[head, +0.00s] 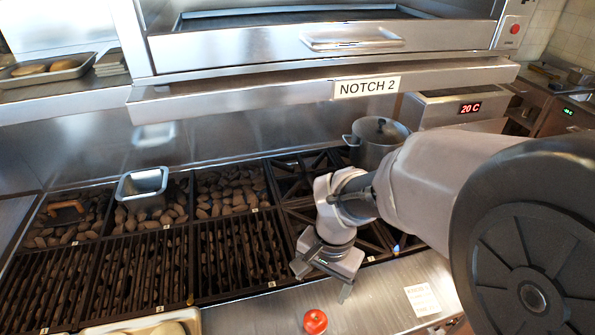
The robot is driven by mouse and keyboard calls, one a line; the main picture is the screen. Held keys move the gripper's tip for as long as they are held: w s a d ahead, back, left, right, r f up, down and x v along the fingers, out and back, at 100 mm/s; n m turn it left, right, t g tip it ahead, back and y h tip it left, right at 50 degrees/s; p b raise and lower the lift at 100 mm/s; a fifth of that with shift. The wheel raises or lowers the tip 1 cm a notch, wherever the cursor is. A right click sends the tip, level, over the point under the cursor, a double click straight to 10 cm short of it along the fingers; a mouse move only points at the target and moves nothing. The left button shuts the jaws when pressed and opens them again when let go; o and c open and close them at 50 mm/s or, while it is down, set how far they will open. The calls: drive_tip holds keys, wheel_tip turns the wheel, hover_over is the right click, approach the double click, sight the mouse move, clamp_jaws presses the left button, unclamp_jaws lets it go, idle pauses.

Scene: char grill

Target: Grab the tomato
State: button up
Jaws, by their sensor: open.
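The tomato (315,321) is a small red round thing on the steel front ledge (262,315), near the bottom edge of the head view. My gripper (322,284) is above and slightly right of the tomato in the picture, over the front edge of the grill. Its fingers point down and are spread apart. Nothing shows between them, and the tomato appears apart from them.
A steel pot (376,145) stands on the burner grates behind my arm. A metal pan (142,188) sits on the coals at left. A tray (150,322) lies at the bottom left. A shelf marked NOTCH 2 (367,87) overhangs the grill.

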drive_tip(key=b, duration=0.2)
approach(316, 318)
wheel_tip(316, 318, down, 6)
drive_tip(key=shift+s+a+r+b, duration=0.1)
drive_tip(key=shift+a+b, duration=0.1)
drive_tip(key=shift+b, duration=0.9)
drive_tip(key=f, duration=0.1)
drive_tip(key=f+b, duration=0.1)
drive_tip(key=f, duration=0.1)
drive_tip(key=f+b, duration=0.1)
drive_tip(key=f, duration=0.1)
drive_tip(key=shift+w+a, duration=0.15)
drive_tip(key=shift+w, duration=0.15)
drive_tip(key=shift+s, duration=0.1)
drive_tip(key=c, duration=1.5)
drive_tip(key=shift+r, duration=0.15)
